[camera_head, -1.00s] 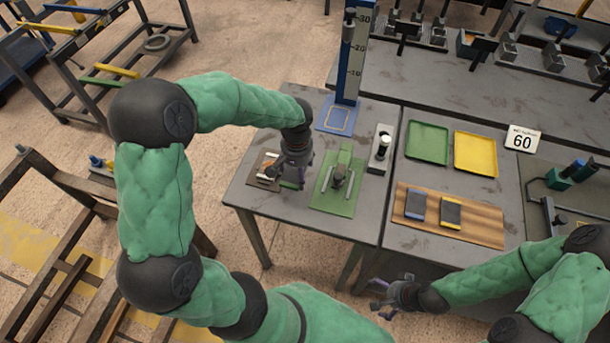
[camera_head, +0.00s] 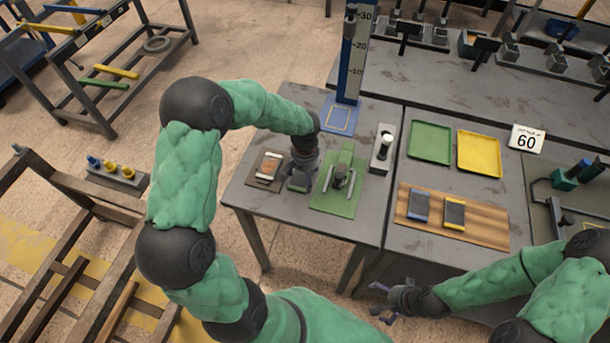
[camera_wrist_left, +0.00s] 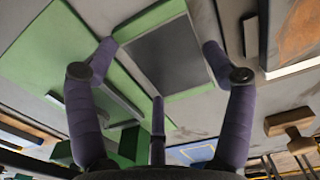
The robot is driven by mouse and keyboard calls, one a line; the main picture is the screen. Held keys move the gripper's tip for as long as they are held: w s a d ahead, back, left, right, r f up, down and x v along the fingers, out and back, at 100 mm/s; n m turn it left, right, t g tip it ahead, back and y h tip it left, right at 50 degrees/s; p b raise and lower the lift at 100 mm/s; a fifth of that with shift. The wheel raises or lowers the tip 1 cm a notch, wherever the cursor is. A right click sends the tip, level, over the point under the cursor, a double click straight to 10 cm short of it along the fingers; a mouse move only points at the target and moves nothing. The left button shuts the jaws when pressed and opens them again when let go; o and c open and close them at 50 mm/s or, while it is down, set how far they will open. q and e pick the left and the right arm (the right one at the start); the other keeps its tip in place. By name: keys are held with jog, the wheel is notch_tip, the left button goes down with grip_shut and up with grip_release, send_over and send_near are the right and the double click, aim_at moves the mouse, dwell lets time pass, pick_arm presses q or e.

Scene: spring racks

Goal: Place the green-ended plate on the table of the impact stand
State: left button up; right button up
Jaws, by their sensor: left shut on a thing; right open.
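My left gripper (camera_head: 300,183) is shut on the green-ended plate. It hangs over the table between the brown mat and the green fixture. In the left wrist view the plate (camera_wrist_left: 166,58) is dark grey with green ends, between the purple fingers (camera_wrist_left: 160,65). In the head view the gripper mostly hides it. The impact stand (camera_head: 350,60) is a tall blue column with a number scale at the table's back. Its blue table (camera_head: 341,113), with a yellow outline, is empty. My right gripper (camera_head: 385,302) is open and empty near the front edge.
The green fixture (camera_head: 336,197) with metal bars stands right of my left gripper. The brown mat (camera_head: 265,180) holds a pale-framed piece. A grey block (camera_head: 382,160) with a pale knob stands further right. Green (camera_head: 430,142) and yellow (camera_head: 479,153) trays and a wooden board (camera_head: 485,230) with two plates lie beyond.

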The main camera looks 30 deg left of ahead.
pick_arm(q)
jog(key=shift+f, duration=0.1)
jog(key=o, duration=1.6)
